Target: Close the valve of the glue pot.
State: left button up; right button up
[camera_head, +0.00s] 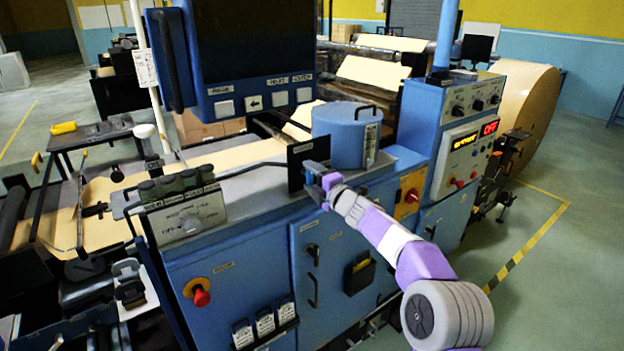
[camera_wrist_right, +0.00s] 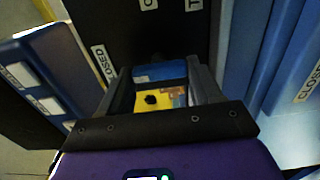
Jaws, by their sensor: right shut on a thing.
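The glue pot (camera_head: 340,137) is a blue cylinder with a dark handle on its lid, standing on top of the blue machine. My right gripper (camera_head: 323,184) is at the pot's lower front, beside this plate. It is shut on a small blue piece (camera_wrist_right: 160,72), seemingly the valve handle, mostly hidden by the fingers. The valve's exact angle cannot be told. My left gripper is not in view.
A blue control cabinet (camera_head: 464,130) with lit displays, one reading OFF, stands right of the pot. A large screen panel (camera_head: 250,60) hangs at its left. A red emergency knob (camera_head: 201,297) sticks out of the front. The floor at right is mostly clear.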

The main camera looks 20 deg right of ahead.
jog(key=o, duration=1.1)
jog(key=shift+c, duration=0.2)
jog(key=shift+s+d, duration=0.2)
jog(key=shift+s, duration=0.35)
jog(key=b+v, duration=0.2)
jog(key=v, duration=0.4)
jog(key=shift+s, duration=0.25)
jog(key=shift+f, duration=0.1)
